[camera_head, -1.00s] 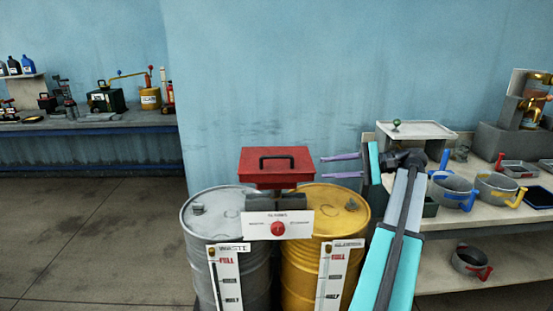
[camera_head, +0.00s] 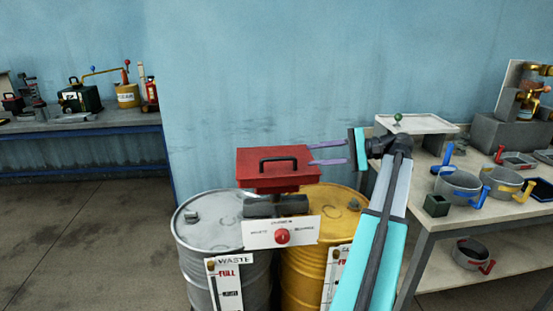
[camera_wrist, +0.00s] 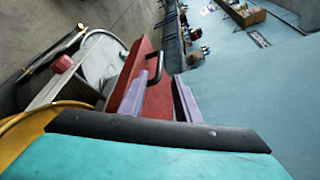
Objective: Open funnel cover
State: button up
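The red funnel cover (camera_head: 279,161) lies closed over the funnel between the two drums. Its black handle (camera_head: 279,164) stands on top. My gripper (camera_head: 328,152) is open, with its two purple fingers apart, at the right end of the cover. In the wrist view the cover (camera_wrist: 136,80) and its handle (camera_wrist: 155,68) lie just beyond my gripper (camera_wrist: 157,99). The handle is not between the fingers. One finger is close to the cover's edge; I cannot tell whether they touch.
A grey waste drum (camera_head: 210,230) and a yellow drum (camera_head: 335,205) stand below the funnel. A white panel with a red knob (camera_head: 282,237) is in front. A workbench (camera_head: 440,225) with pots is at the right. The blue wall is behind.

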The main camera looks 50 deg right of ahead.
aim_at(284, 158)
jog(key=shift+x, duration=6.55)
